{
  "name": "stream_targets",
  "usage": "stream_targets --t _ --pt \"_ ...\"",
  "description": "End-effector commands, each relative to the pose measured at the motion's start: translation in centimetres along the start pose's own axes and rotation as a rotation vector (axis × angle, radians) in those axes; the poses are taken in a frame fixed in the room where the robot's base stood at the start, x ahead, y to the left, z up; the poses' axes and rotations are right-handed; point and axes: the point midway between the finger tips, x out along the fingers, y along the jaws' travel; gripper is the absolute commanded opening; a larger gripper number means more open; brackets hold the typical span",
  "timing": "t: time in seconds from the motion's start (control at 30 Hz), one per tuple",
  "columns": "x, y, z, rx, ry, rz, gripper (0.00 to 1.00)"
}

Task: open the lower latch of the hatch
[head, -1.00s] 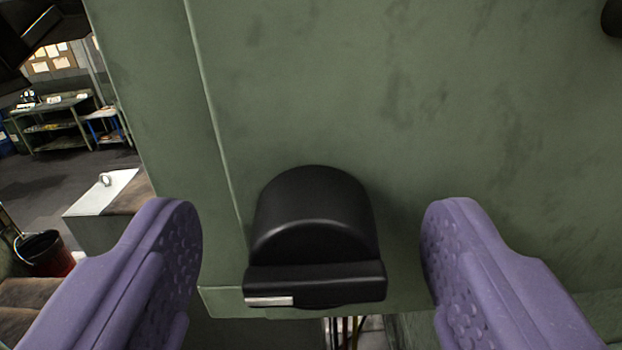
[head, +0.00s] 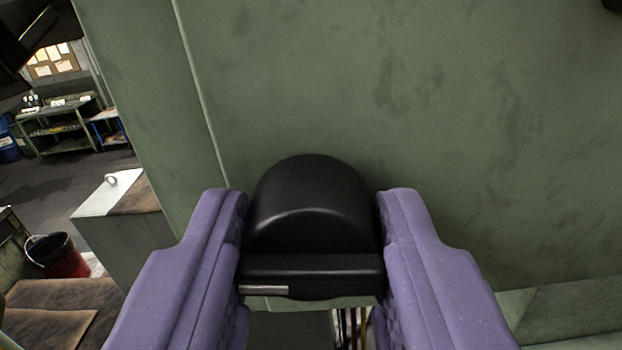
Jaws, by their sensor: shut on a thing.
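The lower latch (head: 312,212) is a black block with a rounded top and a flat lip along its bottom. A small pale strip shows on the left of the lip. It sits at the lower edge of the green hatch (head: 400,110), near the hatch's left seam. My gripper (head: 312,245) has two purple fingers, one on each side of the latch, and is shut on it. The fingers' inner pads are mostly hidden against the latch's sides.
A grey block with a pale top and a ring (head: 111,180) stands at the left. A red and black bucket (head: 57,256) is below it. A green shelf table (head: 58,128) is far back left. Cables (head: 350,328) hang below the hatch edge.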

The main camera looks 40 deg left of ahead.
Motion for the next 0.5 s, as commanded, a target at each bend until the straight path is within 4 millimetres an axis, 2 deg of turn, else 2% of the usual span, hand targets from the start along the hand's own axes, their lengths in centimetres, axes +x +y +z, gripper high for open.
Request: stream_targets --t 0.3,0.5 --pt "-0.02 0.08 0.26 0.315 0.004 0.000 0.00" --pt "-0.02 0.04 0.11 0.423 0.004 0.000 0.00"
